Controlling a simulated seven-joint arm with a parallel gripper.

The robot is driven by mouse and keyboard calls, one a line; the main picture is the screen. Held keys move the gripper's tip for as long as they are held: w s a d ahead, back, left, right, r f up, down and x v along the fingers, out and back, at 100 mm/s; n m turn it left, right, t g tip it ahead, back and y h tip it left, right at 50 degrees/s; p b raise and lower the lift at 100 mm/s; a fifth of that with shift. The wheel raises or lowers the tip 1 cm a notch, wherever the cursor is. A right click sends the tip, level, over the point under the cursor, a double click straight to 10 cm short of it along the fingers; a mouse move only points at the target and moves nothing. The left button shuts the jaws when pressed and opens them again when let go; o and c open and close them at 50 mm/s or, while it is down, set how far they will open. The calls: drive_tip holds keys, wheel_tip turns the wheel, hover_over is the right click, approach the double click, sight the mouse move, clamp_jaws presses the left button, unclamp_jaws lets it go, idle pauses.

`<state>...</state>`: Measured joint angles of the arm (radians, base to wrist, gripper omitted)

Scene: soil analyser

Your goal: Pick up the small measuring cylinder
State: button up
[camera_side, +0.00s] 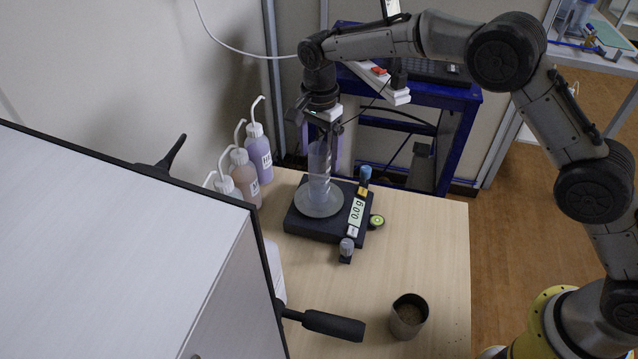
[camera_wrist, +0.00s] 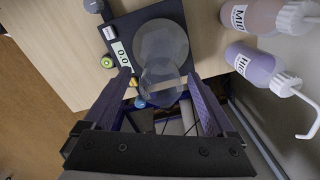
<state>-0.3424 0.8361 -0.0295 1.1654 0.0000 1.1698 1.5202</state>
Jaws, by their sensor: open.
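The clear measuring cylinder (camera_side: 319,168) stands upright on the round pan of the black scale (camera_side: 300,223). In the wrist view the translucent cylinder (camera_wrist: 162,82) appears from above, over the pan. My gripper (camera_side: 321,142) points down at the top of the cylinder. In the wrist view its two purple fingers (camera_wrist: 159,82) are apart, with the cylinder showing between them. Whether either finger touches the cylinder is unclear. The scale display reads 0.0 g in the side view.
Several wash bottles (camera_side: 244,175) stand left of the scale. A dark cup (camera_side: 409,316) with brown contents stands at the front right of the table (camera_side: 440,240). A large light cabinet with a black handle (camera_side: 333,325) fills the left foreground. The table's right side is mostly clear.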

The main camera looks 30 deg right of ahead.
sight(319, 169)
drive_tip(key=shift+w+d+f, duration=0.1)
drive_tip(key=shift+f, duration=2.6)
drive_tip(key=shift+c, duration=0.3)
clamp_jaws()
